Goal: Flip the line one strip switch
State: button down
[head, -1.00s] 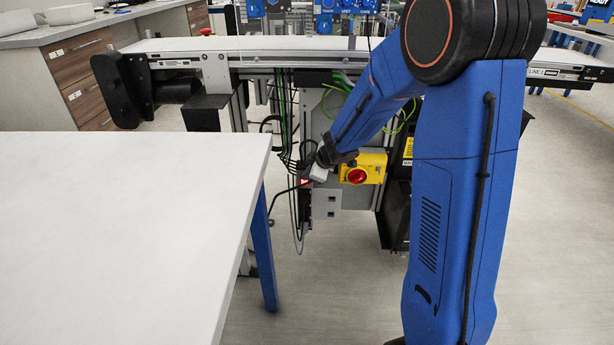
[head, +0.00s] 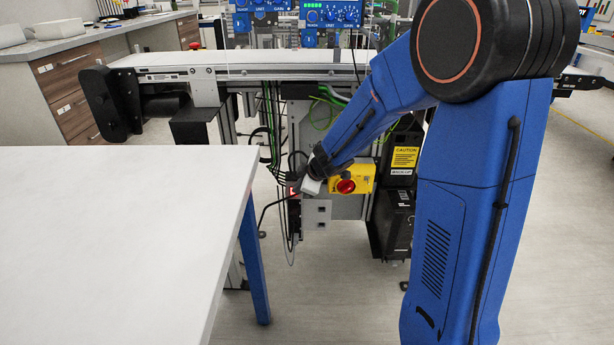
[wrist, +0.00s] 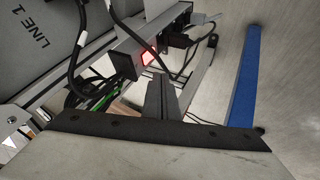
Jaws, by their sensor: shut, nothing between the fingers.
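The strip switch (head: 294,191) shows as a small red glowing spot on the dark power strip below the line one conveyor. In the wrist view the red lit switch (wrist: 148,57) sits on the end part of the strip, just beyond my fingertips. My gripper (head: 308,187) is shut and empty, right beside the switch in the head view. In the wrist view the shut fingers (wrist: 160,92) point at the red light. I cannot tell whether they touch it. The gripper body hides part of the strip in the head view.
A yellow box with a red rotary knob (head: 346,186) is just right of my gripper. Black cables (wrist: 125,30) hang around the strip. A white table (head: 120,240) with a blue leg (head: 254,262) fills the left foreground. The conveyor (head: 240,66) runs above.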

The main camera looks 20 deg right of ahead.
jog(key=w+v, duration=0.1)
jog(key=v, duration=0.6)
jog(key=shift+d+r, duration=0.2)
jog(key=shift+r, duration=0.25)
jog(key=shift+w, duration=0.1)
jog(key=s+d+r+m+t+h, duration=0.2)
jog(key=d+r+m+t+h, duration=0.3)
jog(key=r, duration=0.6)
jog(key=s+d+r+m+g+h, duration=0.15)
jog(key=s+d+r+m, duration=0.25)
jog(key=s+d, duration=0.4)
jog(key=s+f+m+g, duration=0.3)
jog(key=s, duration=1.1)
jog(key=s+a+f+g+y, duration=0.1)
jog(key=s+a+f+y, duration=0.1)
jog(key=s+a, duration=0.2)
jog(key=s+a+f+m+g+y, duration=0.1)
jog(key=s+a, duration=0.3)
jog(key=s, duration=0.5)
jog(key=shift+f+g+y, duration=0.35)
jog(key=shift+f+g, duration=0.1)
jog(key=shift+f, duration=0.4)
